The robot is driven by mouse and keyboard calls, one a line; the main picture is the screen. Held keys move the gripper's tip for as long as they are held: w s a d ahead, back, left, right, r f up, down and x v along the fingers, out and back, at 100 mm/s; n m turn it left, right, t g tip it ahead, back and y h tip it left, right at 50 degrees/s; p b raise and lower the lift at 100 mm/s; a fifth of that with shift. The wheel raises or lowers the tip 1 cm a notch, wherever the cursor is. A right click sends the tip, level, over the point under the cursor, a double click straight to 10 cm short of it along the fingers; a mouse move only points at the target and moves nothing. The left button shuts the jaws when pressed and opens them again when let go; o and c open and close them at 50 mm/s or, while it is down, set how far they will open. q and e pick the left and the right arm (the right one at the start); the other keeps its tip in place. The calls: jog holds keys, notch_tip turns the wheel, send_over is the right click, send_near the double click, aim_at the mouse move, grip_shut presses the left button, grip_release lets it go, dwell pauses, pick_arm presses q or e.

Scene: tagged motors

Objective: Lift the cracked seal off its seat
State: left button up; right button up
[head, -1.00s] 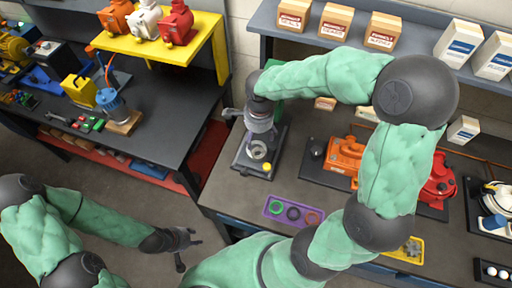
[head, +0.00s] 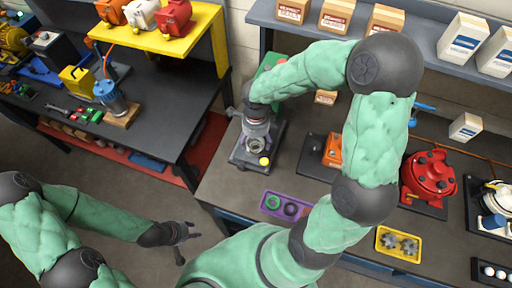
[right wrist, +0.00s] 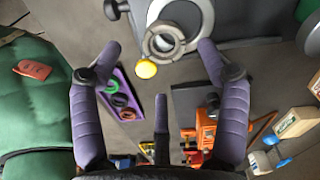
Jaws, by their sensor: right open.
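A dark fixture (head: 245,158) with a yellow knob stands at the left end of the right-hand bench. A grey ring-shaped part (head: 256,145) sits on it. In the right wrist view a grey ring (right wrist: 163,41) shows beside a paler, larger ring (right wrist: 187,17); I cannot make out a crack or tell which is the seal. My right gripper (head: 258,118) is above the fixture. In its wrist view its purple fingers (right wrist: 160,85) are spread and empty, with the rings beyond the tips. My left gripper (head: 184,243) is open and empty over the floor, away from the fixture.
A purple tray (head: 266,210) with coloured rings lies in front of the fixture. An orange motor (head: 333,152) and a red motor (head: 428,178) stand to the right, with a yellow gear tray (head: 381,248). Boxes line the shelf behind. My right arm covers mid-bench.

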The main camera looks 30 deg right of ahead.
aim_at(256, 147)
jog(key=f, duration=0.4)
jog(key=shift+w+d+f, duration=0.15)
jog(key=shift+w, duration=0.1)
jog(key=c, duration=1.2)
